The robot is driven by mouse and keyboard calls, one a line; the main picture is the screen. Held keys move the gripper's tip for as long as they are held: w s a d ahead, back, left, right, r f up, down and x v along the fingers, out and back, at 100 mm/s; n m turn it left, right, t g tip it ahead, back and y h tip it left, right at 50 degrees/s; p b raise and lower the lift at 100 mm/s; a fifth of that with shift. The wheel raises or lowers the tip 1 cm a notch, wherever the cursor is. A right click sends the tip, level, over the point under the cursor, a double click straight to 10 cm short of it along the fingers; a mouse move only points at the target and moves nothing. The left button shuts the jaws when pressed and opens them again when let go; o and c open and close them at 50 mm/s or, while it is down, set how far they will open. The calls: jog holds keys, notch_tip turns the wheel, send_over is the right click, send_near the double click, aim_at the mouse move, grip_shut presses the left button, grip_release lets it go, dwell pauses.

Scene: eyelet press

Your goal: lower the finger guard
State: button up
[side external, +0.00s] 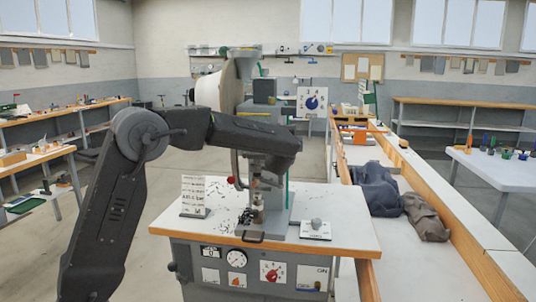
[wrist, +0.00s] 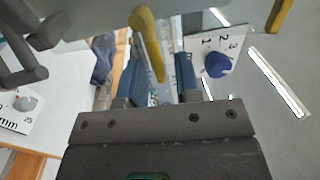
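The eyelet press (side external: 275,195) stands on a white, wood-edged bench and is partly hidden by my arm. I cannot clearly single out its finger guard in the side view. In the wrist view a rounded yellow bar (wrist: 147,30) reaches down from the top of the picture between the two blue fingers of my gripper (wrist: 158,55). I cannot tell whether it belongs to the guard. The fingers are apart, with gaps beside the bar, so my gripper is open. In the side view my gripper is not clearly visible near the press head.
A dial with a blue knob (side external: 312,102) stands behind the press; it also shows in the wrist view (wrist: 218,64). A red-ball lever (side external: 231,180) is at the press's left. A sign (side external: 194,196) and a grey-knob plate (side external: 316,229) stand on the bench. Dark cloth (side external: 376,188) lies right.

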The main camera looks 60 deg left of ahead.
jog(key=c, duration=0.4)
jog(key=shift+c, duration=0.2)
jog(key=shift+s+d, duration=0.1)
